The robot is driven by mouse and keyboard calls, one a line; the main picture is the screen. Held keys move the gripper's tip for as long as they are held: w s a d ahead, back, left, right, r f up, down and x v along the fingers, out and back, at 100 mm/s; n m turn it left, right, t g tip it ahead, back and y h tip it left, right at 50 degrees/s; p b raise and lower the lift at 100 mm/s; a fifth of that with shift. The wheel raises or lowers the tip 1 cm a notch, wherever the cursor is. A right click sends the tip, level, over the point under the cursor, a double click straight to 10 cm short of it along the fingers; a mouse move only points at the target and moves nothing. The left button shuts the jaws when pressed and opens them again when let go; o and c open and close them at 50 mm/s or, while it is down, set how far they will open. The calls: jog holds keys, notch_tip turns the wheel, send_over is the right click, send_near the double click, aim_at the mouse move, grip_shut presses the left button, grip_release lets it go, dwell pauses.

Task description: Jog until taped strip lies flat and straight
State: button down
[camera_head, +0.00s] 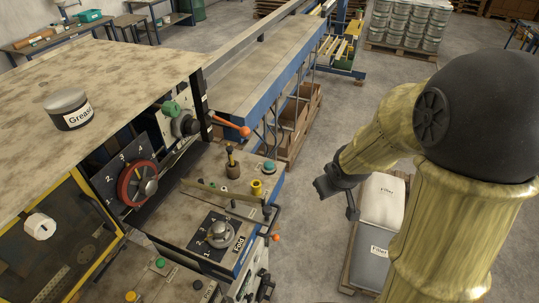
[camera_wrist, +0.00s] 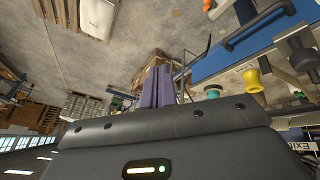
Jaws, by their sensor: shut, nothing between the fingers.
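The machine's control panel (camera_head: 190,226) is left of my gripper in the head view. It carries a yellow button (camera_head: 257,187), a green button (camera_head: 268,167) and a silver knob (camera_head: 219,234) on a numbered plate labelled Fold. The yellow button (camera_wrist: 254,82) and green button (camera_wrist: 212,92) also show at the right of the wrist view. My gripper (camera_head: 328,187) hangs in the air right of the panel, apart from it. Its purple fingers (camera_wrist: 166,88) are together and empty in the wrist view. I cannot make out a taped strip in either view.
A red handwheel (camera_head: 137,183) with a numbered dial and an orange-knobbed lever (camera_head: 244,131) are on the machine. A grease tin (camera_head: 68,109) stands on its top. A long blue-edged bed (camera_head: 265,65) runs backward. Filler sacks (camera_head: 379,205) lie on a pallet beneath my arm.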

jog(key=w+a+r+n+t+y+p, duration=0.1)
jog(key=w+a+r+n+p, duration=0.2)
jog(key=w, duration=0.3)
jog(key=w+a+r+n+t+y+p, duration=0.1)
jog(key=w+a+r+n+y+p, duration=0.15)
jog(key=w+a+n, duration=0.2)
jog(key=n+g+y+p, duration=0.2)
jog(key=n+y+p, duration=0.2)
jog(key=n+p, duration=0.25)
send_over(272, 165)
jog(key=shift+s+b, duration=0.15)
jog(key=shift+b, duration=0.35)
notch_tip(272, 165, down, 6)
jog(key=b, duration=0.6)
jog(key=shift+r, duration=0.1)
jog(key=shift+f+b, duration=1.3)
jog(key=shift+f, duration=0.2)
jog(key=shift+f, duration=0.4)
